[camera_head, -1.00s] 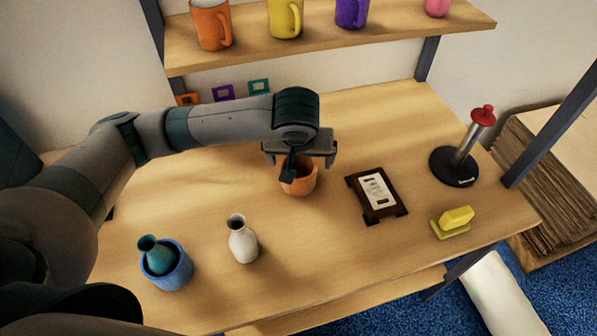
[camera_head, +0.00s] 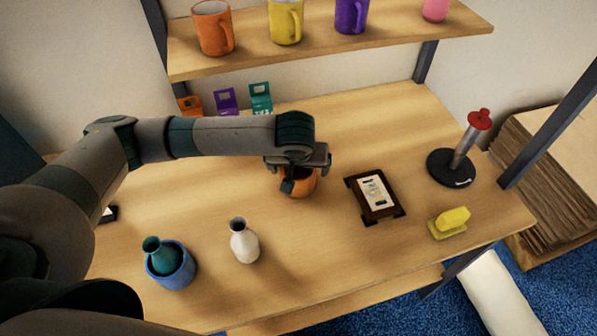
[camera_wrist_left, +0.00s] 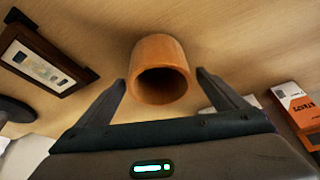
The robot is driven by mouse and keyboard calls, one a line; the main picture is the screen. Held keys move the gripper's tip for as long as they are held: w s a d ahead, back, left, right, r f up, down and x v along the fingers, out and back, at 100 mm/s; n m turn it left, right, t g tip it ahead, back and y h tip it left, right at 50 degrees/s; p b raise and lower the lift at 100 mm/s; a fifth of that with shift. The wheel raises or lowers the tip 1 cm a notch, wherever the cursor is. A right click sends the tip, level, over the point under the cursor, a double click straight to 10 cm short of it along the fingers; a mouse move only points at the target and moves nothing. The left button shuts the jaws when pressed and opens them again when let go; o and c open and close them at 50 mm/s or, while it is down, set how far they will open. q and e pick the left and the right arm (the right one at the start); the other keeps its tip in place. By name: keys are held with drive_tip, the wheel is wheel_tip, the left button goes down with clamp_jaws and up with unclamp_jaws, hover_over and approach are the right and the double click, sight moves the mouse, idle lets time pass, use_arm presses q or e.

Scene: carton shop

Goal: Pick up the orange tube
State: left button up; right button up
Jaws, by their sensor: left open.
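The orange tube (camera_head: 304,184) stands on the wooden table, partly hidden by my left gripper in the head view. In the left wrist view the tube (camera_wrist_left: 160,68) shows its open end, dark inside. My left gripper (camera_head: 299,172) is open and low over the tube. In the wrist view its two fingers lie on either side of the tube, with a gap showing on both sides. I cannot tell how far down the wall the fingertips reach. My right gripper is not in view.
A dark framed plaque (camera_head: 375,196) lies right of the tube. A white vase (camera_head: 244,242) and a blue pot (camera_head: 173,270) holding a teal vase stand at front left. A red-topped holder (camera_head: 460,155) and yellow block (camera_head: 450,222) are right. Small cartons (camera_head: 260,98) stand behind my arm.

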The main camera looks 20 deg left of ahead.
use_arm(q)
drive_tip(key=shift+w+f, duration=0.15)
drive_tip(key=shift+f, duration=0.4)
drive_tip(key=c, duration=1.1)
drive_tip(key=shift+r, duration=0.15)
